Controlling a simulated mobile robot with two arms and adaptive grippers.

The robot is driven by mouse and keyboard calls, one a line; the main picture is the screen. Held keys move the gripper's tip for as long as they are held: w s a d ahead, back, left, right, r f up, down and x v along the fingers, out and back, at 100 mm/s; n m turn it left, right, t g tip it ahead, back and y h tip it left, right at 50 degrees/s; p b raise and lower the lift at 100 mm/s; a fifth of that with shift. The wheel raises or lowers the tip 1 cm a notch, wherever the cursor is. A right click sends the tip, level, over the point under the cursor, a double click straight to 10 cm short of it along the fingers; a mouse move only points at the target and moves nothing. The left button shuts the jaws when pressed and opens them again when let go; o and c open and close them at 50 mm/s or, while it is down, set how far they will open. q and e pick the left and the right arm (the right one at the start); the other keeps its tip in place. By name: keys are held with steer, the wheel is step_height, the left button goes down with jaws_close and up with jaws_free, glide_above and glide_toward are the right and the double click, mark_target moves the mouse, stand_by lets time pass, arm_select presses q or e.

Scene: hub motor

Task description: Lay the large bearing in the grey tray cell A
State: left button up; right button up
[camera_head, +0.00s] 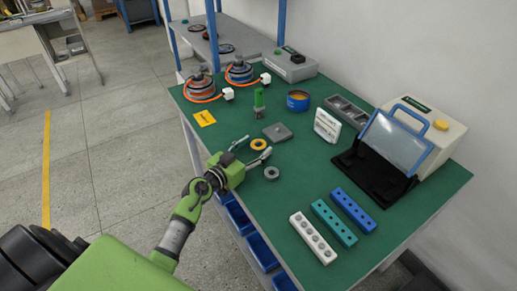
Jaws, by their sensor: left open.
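A grey ring (271,173), which looks like a bearing, lies flat on the green table mat. My left gripper (257,146) is open over the mat, up and left of the grey ring, with its fingers pointing toward the back right. A yellow ring (259,144) shows between its fingertips; I cannot tell whether they touch it. The grey tray (346,108) with several cells stands at the back right, apart from the gripper. Its cell letters are too small to read. My right gripper is out of view.
A grey plate (277,131), a white rack (327,126) and a blue tin (298,101) stand between gripper and tray. A machine with a clear blue-framed shield (397,142) is at right. White (313,238), teal (334,222) and blue (353,211) blocks lie in front.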

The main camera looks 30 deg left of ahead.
arm_select(q)
steer(key=shift+w, duration=0.4)
steer(key=c, duration=1.4)
steer(key=shift+o, duration=0.2)
steer(key=shift+s+r, duration=0.1)
